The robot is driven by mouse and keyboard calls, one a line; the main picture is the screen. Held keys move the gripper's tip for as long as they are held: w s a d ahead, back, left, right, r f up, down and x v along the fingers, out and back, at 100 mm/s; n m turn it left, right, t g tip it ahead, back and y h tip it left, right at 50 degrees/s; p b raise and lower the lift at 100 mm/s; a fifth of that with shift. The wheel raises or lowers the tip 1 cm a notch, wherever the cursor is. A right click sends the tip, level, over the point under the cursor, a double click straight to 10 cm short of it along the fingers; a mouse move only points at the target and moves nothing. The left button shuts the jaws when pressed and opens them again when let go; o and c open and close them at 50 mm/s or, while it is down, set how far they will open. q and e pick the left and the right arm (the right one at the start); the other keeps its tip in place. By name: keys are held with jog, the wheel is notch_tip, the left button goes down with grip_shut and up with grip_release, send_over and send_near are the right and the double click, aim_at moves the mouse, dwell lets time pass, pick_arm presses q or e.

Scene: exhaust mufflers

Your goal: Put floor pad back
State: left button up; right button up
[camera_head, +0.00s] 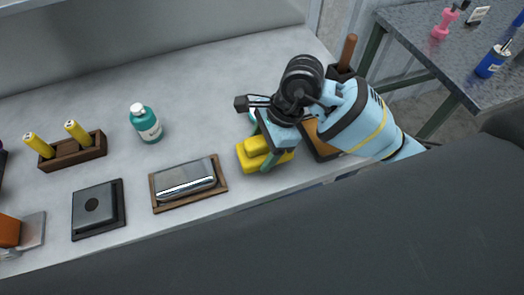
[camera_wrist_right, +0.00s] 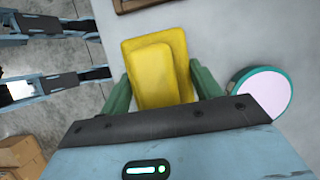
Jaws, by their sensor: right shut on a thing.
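A yellow block-like pad (camera_head: 252,157) with a raised smaller block on top is at the table's front, right of centre. I take it to be the floor pad. My right gripper (camera_head: 266,150) is shut on it. In the right wrist view, the yellow pad (camera_wrist_right: 158,68) sits between the two green fingers of the right gripper (camera_wrist_right: 160,88). Whether the pad touches the table is hard to tell. A wooden tray (camera_head: 320,148) lies partly hidden under my right arm. My left gripper does not show.
Left of the pad, a wood-framed tray (camera_head: 218,182) holds a silver muffler (camera_head: 186,180). A black square plate (camera_head: 98,208), a teal bottle (camera_head: 146,124) and a wooden rack (camera_head: 80,151) with yellow-handled items stand further left. A teal-rimmed round thing (camera_wrist_right: 263,93) is beside the right finger.

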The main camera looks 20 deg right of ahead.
jog(key=shift+f, duration=1.2)
jog(key=shift+f, duration=0.1)
jog(key=o, duration=1)
jog(key=shift+c, duration=0.2)
jog(key=v, duration=1.2)
jog(key=shift+s, duration=0.1)
